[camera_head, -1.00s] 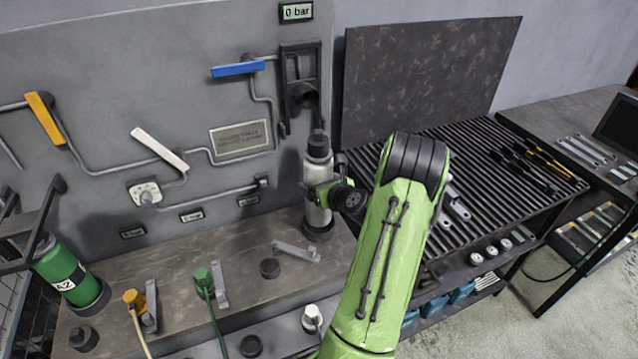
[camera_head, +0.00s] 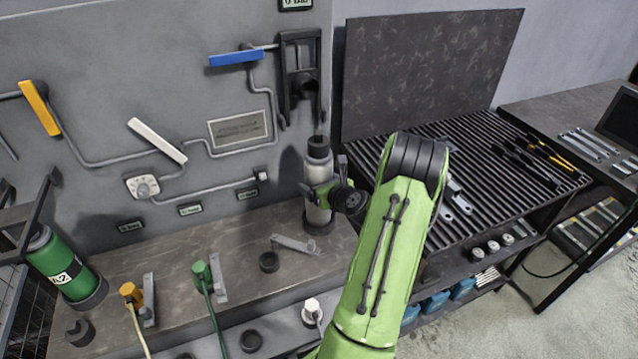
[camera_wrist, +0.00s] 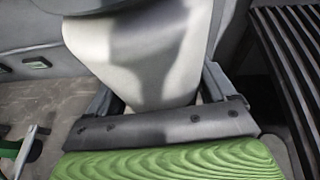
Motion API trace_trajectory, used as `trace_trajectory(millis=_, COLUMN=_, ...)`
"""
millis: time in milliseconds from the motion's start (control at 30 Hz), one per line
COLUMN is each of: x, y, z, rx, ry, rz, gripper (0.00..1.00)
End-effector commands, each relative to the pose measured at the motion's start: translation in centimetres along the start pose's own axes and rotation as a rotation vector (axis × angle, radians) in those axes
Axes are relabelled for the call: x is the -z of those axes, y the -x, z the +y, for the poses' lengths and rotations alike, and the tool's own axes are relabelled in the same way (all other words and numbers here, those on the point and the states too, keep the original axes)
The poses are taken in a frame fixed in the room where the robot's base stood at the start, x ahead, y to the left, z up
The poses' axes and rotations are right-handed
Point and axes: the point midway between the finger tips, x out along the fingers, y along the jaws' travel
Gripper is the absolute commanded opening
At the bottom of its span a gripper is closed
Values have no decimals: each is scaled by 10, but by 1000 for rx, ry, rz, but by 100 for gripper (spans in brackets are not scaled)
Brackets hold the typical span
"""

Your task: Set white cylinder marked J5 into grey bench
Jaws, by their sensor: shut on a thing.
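The white cylinder (camera_head: 317,171) has a black cap and stands upright at the right end of the grey bench (camera_head: 190,262), in front of the grey panel. No J5 mark is legible. Its foot is at a black ring on the bench top; I cannot tell whether it is fully seated in it. My gripper (camera_head: 322,192) is shut around the cylinder's middle from the right. In the wrist view the pale cylinder body (camera_wrist: 145,50) fills the space between the fingers, and its lower end is hidden behind my gripper.
A green cylinder marked A2 (camera_head: 64,268) stands at the left of the bench. A black bracket (camera_head: 300,75) hangs on the panel above the white cylinder. A slatted table (camera_head: 480,150) is right.

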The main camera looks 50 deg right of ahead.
Motion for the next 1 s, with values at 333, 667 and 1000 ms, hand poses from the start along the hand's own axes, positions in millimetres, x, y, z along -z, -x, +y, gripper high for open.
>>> trace_trajectory(millis=333, x=6, y=-4, z=0, rx=0, ry=0, rz=-10, gripper=0)
trace_trajectory(millis=667, x=15, y=-8, z=0, rx=0, ry=1, rz=-10, gripper=0)
trace_trajectory(millis=1000, x=21, y=-8, z=0, rx=0, ry=-1, rz=6, gripper=100)
